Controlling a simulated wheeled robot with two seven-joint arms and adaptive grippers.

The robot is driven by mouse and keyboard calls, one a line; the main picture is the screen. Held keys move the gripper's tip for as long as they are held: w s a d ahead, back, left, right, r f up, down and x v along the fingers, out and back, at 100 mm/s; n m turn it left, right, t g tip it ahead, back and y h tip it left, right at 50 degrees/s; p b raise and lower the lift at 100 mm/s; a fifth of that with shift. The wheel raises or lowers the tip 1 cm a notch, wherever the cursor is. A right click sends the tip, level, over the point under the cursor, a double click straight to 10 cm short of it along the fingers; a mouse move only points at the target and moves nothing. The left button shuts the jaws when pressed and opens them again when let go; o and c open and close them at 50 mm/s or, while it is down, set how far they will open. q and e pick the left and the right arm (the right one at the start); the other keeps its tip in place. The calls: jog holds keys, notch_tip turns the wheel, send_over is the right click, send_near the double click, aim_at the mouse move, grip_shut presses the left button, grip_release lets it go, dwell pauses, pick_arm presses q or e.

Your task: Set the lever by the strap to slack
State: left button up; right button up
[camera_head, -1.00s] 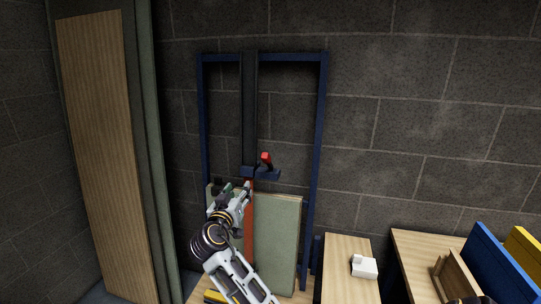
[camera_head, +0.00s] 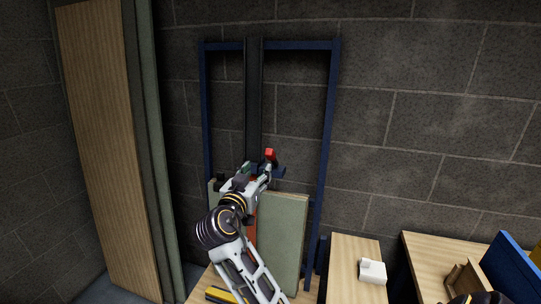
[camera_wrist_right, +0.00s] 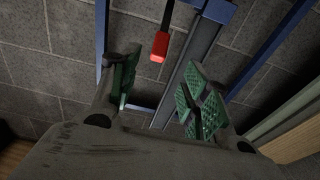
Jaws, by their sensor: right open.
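The lever (camera_head: 270,155) has a red grip and stands up from a dark blue bracket (camera_head: 279,171) on the dark post of a blue frame. The red-tipped lever also shows in the right wrist view (camera_wrist_right: 160,46), ahead of the jaws. The orange-red strap (camera_head: 251,228) hangs below the bracket, in front of a green panel (camera_head: 283,235), and is partly hidden by my arm. My right gripper (camera_head: 257,175) is just below and left of the lever. In the right wrist view (camera_wrist_right: 160,95) its green-padded fingers are apart with nothing between them. My left gripper is not in view.
The blue frame (camera_head: 330,130) stands against a grey block wall. A tall wooden panel (camera_head: 108,140) leans at the left. Wooden tables (camera_head: 344,283) stand at the lower right, one with a white block (camera_head: 372,271).

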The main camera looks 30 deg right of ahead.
aim_at(268, 157)
jog(key=p+x, duration=0.2)
jog(key=x, duration=1)
jog(key=shift+w+d, duration=0.5)
jog(key=shift+d, duration=0.1)
jog(key=shift+w, duration=0.1)
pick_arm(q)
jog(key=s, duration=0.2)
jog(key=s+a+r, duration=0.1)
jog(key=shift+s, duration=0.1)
pick_arm(e)
grip_shut()
